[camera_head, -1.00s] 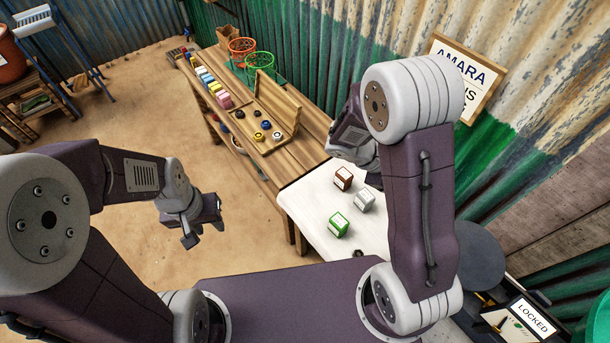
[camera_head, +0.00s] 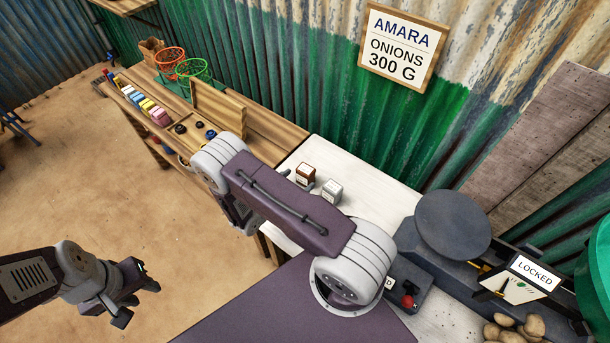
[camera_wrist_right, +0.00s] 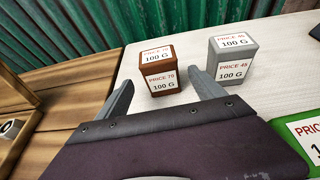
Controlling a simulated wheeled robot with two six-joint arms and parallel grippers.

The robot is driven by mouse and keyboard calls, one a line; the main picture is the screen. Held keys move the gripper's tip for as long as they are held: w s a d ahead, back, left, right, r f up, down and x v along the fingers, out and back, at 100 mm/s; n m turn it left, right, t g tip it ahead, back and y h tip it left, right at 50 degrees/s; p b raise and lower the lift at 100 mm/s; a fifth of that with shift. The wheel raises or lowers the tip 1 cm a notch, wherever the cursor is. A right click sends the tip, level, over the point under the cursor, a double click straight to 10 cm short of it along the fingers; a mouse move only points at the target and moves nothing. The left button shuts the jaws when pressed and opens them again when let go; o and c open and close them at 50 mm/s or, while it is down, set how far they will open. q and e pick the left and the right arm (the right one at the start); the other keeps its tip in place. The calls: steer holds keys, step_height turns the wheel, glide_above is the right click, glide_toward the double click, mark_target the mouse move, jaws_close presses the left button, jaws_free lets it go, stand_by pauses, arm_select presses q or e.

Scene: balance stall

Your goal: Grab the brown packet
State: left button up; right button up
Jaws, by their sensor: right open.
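The brown packet (camera_head: 306,175) stands on the white tabletop, left of a grey packet (camera_head: 331,192). In the right wrist view the brown packet (camera_wrist_right: 160,78) is upright, with labels reading 100 G and PRICE 70. My right gripper (camera_wrist_right: 163,92) is open and empty; its two fingers point toward the brown packet from the near side, one to each side in the picture, apart from it. In the head view my right arm hides most of this gripper. My left gripper (camera_head: 134,296) hangs over the floor at lower left, its fingers apart and empty.
The grey packet (camera_wrist_right: 232,60) stands close right of the brown one. A green packet (camera_wrist_right: 303,137) is at the right edge of the wrist view. A wooden tray (camera_head: 216,107) and wooden bench lie left; a grey scale (camera_head: 452,226) stands right. A corrugated wall runs behind.

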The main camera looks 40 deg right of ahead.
mark_target(302, 177)
steer(key=x, duration=0.5)
steer(key=shift+d+r, duration=0.15)
steer(key=shift+d, duration=0.1)
steer(key=shift+s+a+r, duration=0.1)
steer(key=c, duration=1.5)
step_height(302, 177, up, 10)
steer(key=shift+p, duration=0.65)
